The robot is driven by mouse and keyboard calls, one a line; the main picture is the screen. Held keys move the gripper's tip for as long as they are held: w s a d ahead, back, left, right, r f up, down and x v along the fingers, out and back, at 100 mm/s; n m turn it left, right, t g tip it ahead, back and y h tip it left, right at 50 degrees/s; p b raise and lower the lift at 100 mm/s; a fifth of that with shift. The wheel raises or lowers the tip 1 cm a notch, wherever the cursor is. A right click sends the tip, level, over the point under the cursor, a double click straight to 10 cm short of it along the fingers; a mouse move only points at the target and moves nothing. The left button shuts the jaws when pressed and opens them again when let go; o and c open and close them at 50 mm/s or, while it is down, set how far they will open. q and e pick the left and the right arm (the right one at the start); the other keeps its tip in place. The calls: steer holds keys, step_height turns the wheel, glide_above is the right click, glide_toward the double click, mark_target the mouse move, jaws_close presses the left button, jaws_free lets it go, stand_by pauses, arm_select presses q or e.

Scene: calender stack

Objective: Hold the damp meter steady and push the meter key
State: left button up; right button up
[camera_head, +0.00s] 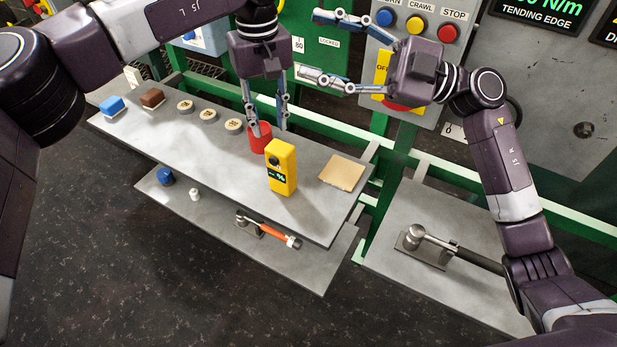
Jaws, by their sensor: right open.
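The damp meter (284,177), a yellow box with a small green display and a dark round spot on its upper face that may be the key, stands upright on the upper grey shelf. My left gripper (271,128) points down just behind it, with its fingers apart. One fingertip overlaps a red cylinder (260,141) in the picture; I cannot tell whether they touch. My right gripper (318,47) points left in front of the control panel. Its fingers are wide apart and empty, away from the meter.
On the upper shelf (210,165) are a tan square pad (342,172), several round discs, a brown block (152,98) and a blue block (112,106). An orange-handled tool (270,231) lies on the lower shelf. Another handled tool (440,245) lies at right. Green rails run behind.

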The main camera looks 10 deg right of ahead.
steer(key=w+a+f+m+t+h, duration=0.15)
steer(key=f+m, duration=0.25)
steer(key=f, duration=0.4)
steer(key=w+f+m+t+h, duration=0.2)
steer(key=f+m+h, duration=0.15)
steer(key=f, duration=0.45)
steer(key=m+t+h, duration=0.1)
steer(key=m+h, duration=0.3)
steer(key=m, duration=0.3)
glide_toward(282, 173)
steer(key=shift+n, duration=0.25)
steer(key=w+f, duration=0.1)
steer(key=w+a+f, duration=0.1)
steer(key=w+f, duration=0.2)
steer(key=shift+w+a, duration=0.1)
steer(key=shift+a, duration=0.25)
steer(key=shift+w+a+f, duration=0.15)
steer(key=shift+f, duration=0.05)
steer(key=x, duration=0.7)
steer(key=shift+a, duration=0.15)
steer(key=shift+c, duration=0.7)
steer(key=c, duration=1.2)
arm_select(q)
jaws_close()
arm_select(e)
jaws_close()
